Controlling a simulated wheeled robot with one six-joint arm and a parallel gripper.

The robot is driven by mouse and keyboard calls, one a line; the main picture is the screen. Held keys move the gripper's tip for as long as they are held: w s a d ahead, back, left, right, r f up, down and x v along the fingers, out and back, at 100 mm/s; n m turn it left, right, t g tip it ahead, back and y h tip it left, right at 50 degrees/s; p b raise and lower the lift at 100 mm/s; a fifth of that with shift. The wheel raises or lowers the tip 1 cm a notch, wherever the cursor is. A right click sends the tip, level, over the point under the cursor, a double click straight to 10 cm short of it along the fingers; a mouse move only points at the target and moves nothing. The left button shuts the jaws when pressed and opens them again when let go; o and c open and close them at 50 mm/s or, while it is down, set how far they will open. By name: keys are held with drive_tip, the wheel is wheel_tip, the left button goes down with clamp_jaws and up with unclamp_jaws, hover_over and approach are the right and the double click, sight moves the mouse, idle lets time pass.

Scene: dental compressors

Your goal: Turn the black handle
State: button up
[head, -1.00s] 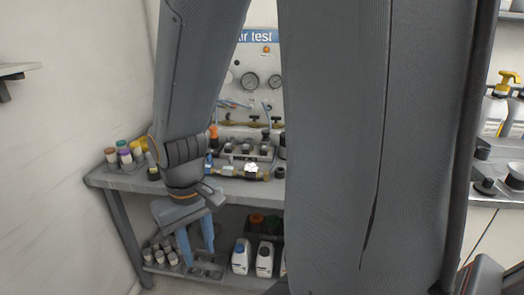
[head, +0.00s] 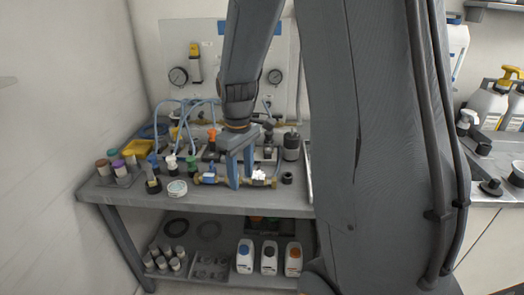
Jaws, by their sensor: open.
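My gripper (head: 240,180) points down over the bench, with its two blue fingers apart. The fingers are in front of or around a horizontal brass pipe piece (head: 260,180) near the bench's front edge; I cannot tell whether they touch it. A blue fitting (head: 210,178) is at the pipe's left. A dark upright fitting (head: 268,150) stands behind the gripper to the right; I cannot tell for sure if it is the black handle. My gripper and arm hide part of the bench behind.
The grey bench (head: 240,203) holds small capped jars (head: 130,160), a round tin (head: 177,188) and a dark cylinder (head: 291,146). Blue hoses (head: 190,110) loop behind. White bottles (head: 269,257) stand on the lower shelf. A wall is at the left.

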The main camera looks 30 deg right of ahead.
sight(259, 165)
drive_tip(key=w+d+n+p, duration=0.1)
drive_tip(key=w+d, duration=0.2)
drive_tip(key=w+d+r+n+p, duration=0.1)
drive_tip(key=w+d+n+p, duration=0.1)
drive_tip(key=w+d, duration=0.1)
drive_tip(key=w+d+r+n+p, duration=0.1)
drive_tip(key=w+d+n+p, duration=0.1)
drive_tip(key=d, duration=0.3)
drive_tip(key=shift+w+r, duration=0.1)
drive_tip(key=shift+w, duration=0.65)
drive_tip(key=shift+w+d+n, duration=0.2)
drive_tip(key=shift+n, duration=0.1)
drive_tip(key=shift+f+p, duration=1.35)
drive_tip(key=shift+f, duration=2.6)
drive_tip(key=c, duration=1)
drive_tip(key=shift+c, duration=0.2)
